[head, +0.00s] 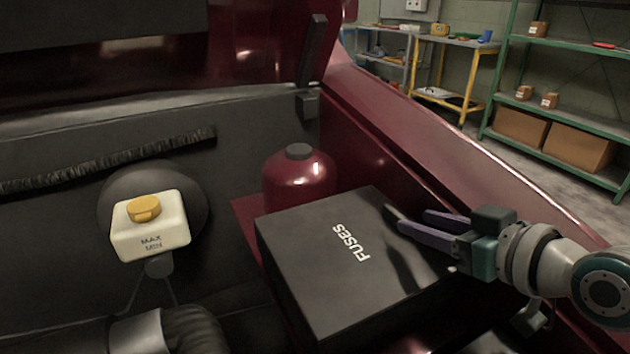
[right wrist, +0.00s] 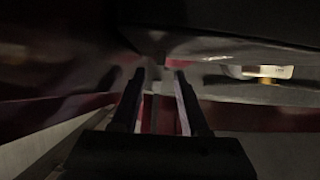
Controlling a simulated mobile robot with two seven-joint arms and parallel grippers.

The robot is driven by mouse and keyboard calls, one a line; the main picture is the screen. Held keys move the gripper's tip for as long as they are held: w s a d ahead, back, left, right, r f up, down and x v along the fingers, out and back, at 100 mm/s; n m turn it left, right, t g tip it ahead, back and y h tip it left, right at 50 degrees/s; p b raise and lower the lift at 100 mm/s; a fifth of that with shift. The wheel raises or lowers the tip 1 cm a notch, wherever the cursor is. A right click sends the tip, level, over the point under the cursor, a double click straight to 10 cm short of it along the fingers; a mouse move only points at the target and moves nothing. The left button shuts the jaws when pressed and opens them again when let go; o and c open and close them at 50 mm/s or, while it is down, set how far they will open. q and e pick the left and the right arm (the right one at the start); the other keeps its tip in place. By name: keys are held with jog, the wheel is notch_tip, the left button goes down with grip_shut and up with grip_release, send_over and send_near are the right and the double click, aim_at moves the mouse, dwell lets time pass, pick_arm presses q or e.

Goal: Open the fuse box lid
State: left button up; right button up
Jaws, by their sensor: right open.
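The fuse box (head: 300,270) is a black box with "FUSES" in white on its flat lid (head: 325,240), in the middle of the head view. The lid lies closed on the box. My right gripper (head: 408,226) comes in from the right with its fingers apart and empty, at the lid's right side. Whether it touches the lid I cannot tell. In the right wrist view the two fingers (right wrist: 160,95) are apart with nothing between them, and a dark surface hangs above them. My left gripper is not in view.
A dark red round tank (head: 298,178) with a dark cap stands behind the box. A white reservoir (head: 150,230) with a yellow cap is to the left; it also shows in the right wrist view (right wrist: 283,71). The red car-body edge (head: 430,150) runs along the right. Shelves (head: 560,120) stand far behind.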

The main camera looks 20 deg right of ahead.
aim_at(401, 217)
jog(key=shift+b+x, duration=0.65)
jog(key=shift+x, duration=1.65)
jog(key=shift+c, duration=0.2)
grip_shut()
